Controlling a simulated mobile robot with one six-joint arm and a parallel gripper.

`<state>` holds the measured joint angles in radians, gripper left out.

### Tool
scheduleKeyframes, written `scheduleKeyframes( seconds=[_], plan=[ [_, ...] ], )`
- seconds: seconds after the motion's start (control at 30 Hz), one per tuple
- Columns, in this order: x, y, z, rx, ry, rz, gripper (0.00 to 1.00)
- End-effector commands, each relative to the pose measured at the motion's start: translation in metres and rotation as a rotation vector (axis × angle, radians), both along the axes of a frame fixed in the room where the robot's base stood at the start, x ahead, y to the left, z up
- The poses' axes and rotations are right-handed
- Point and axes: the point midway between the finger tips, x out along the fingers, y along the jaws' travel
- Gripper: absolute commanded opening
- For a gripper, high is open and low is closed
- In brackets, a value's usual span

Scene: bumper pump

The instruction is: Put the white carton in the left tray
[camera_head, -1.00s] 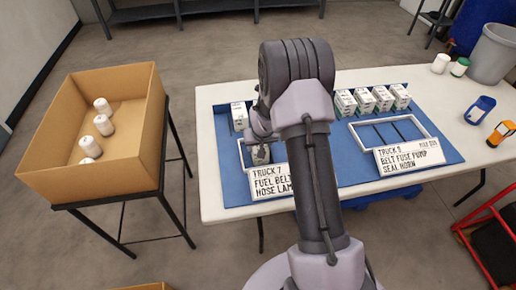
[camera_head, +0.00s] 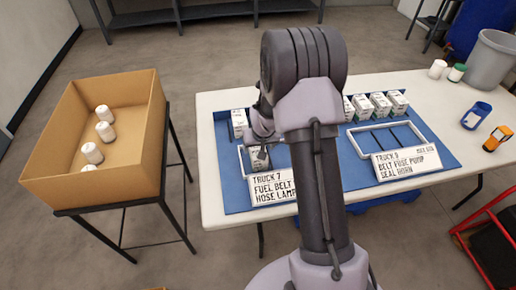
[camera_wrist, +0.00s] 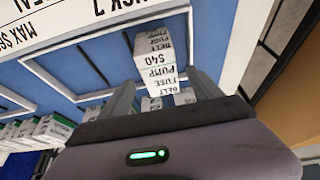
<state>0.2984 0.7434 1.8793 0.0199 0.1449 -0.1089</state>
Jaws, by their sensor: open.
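A white carton with black lettering (camera_wrist: 155,62) stands between the spread fingers of my gripper (camera_wrist: 163,82) in the wrist view. In the head view this carton (camera_head: 258,158) appears to be within the left tray (camera_head: 243,163), behind the Truck 7 sign. My gripper (camera_head: 258,138) is just above it, open; finger contact cannot be told. My arm hides much of this tray. The right tray (camera_head: 424,138), behind the Truck 9 sign, looks empty.
Another white carton (camera_head: 239,118) stands behind the left tray on the blue mat (camera_head: 222,150). Several green-marked cartons (camera_head: 380,104) stand behind the right tray. A cardboard box (camera_head: 60,190) with white bottles is at left.

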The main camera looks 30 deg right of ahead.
Motion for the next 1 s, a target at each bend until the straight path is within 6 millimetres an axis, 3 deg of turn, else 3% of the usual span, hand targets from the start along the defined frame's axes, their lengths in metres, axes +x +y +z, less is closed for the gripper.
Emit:
scheduleKeyframes(
  seconds=[0.03, 0.1, 0.37, 0.47, 0.57, 0.6, 0.7, 0.83, 0.9, 1.0],
  plan=[
    [-0.005, 0.001, 0.018, -0.001, -0.002, 0.000, 0.74],
    [-0.011, 0.003, 0.034, 0.000, -0.001, 0.000, 0.74],
    [-0.025, 0.012, 0.074, 0.004, -0.007, -0.002, 0.74],
    [-0.041, 0.039, 0.132, 0.028, -0.036, -0.012, 0.74],
    [-0.086, 0.084, 0.209, 0.083, -0.072, -0.027, 0.74],
    [-0.111, 0.104, 0.235, 0.111, -0.084, -0.031, 0.74],
    [-0.180, 0.146, 0.280, 0.185, -0.113, -0.037, 0.74],
    [-0.254, 0.181, 0.300, 0.268, -0.131, -0.033, 0.74],
    [-0.277, 0.191, 0.301, 0.296, -0.133, -0.031, 0.74],
    [-0.291, 0.196, 0.301, 0.315, -0.133, -0.030, 0.74]
  ],
)
